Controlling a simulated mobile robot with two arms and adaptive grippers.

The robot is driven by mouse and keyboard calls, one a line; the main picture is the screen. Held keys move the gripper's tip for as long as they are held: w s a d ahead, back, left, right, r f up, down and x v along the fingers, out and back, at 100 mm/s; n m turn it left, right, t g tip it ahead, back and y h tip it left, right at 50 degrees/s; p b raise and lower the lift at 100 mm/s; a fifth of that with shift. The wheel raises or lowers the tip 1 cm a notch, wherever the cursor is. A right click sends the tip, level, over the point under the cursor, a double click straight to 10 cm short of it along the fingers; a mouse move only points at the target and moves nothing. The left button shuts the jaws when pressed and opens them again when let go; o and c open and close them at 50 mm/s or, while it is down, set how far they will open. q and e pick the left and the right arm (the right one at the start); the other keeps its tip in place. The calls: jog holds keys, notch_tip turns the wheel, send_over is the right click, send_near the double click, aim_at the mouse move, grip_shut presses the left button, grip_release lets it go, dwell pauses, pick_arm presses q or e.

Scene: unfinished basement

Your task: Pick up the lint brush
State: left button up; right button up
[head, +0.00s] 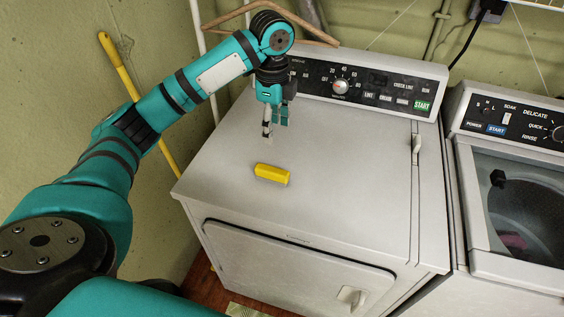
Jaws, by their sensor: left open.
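A short yellow block-shaped object (271,174), the only loose thing on the dryer top that could be the lint brush, lies flat on the light grey dryer (340,190) near its front left. Its bristles, if any, do not show. My left gripper (275,129) points down above the dryer top, behind the yellow object in the picture. Its fingers are apart with nothing between them, and it does not touch the yellow object. My right gripper is out of view.
The dryer's control panel (350,84) rises behind the gripper, with a brown wooden hanger (318,43) at the back. A washer (515,190) with its drum visible stands at right. A yellow pole (118,62) leans on the left wall. The dryer top right of the yellow object is clear.

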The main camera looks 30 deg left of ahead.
pick_arm(q)
jog(key=p, duration=0.2)
send_over(274, 170)
jog(key=f, duration=0.7)
jog(key=shift+s+a+f, duration=0.1)
jog(key=shift+s+f, duration=0.15)
jog(key=shift+f, duration=0.05)
jog(key=f, duration=0.1)
jog(key=f+p, duration=0.1)
jog(key=f, duration=0.1)
jog(key=shift+w+f, duration=0.2)
jog(key=shift+f, duration=0.1)
jog(key=shift+f+p, duration=0.3)
jog(key=shift+p, duration=0.1)
notch_tip(274, 170, down, 4)
jog(key=shift+r+p, duration=0.15)
jog(key=shift+p, duration=0.6)
jog(key=shift+f, duration=0.4)
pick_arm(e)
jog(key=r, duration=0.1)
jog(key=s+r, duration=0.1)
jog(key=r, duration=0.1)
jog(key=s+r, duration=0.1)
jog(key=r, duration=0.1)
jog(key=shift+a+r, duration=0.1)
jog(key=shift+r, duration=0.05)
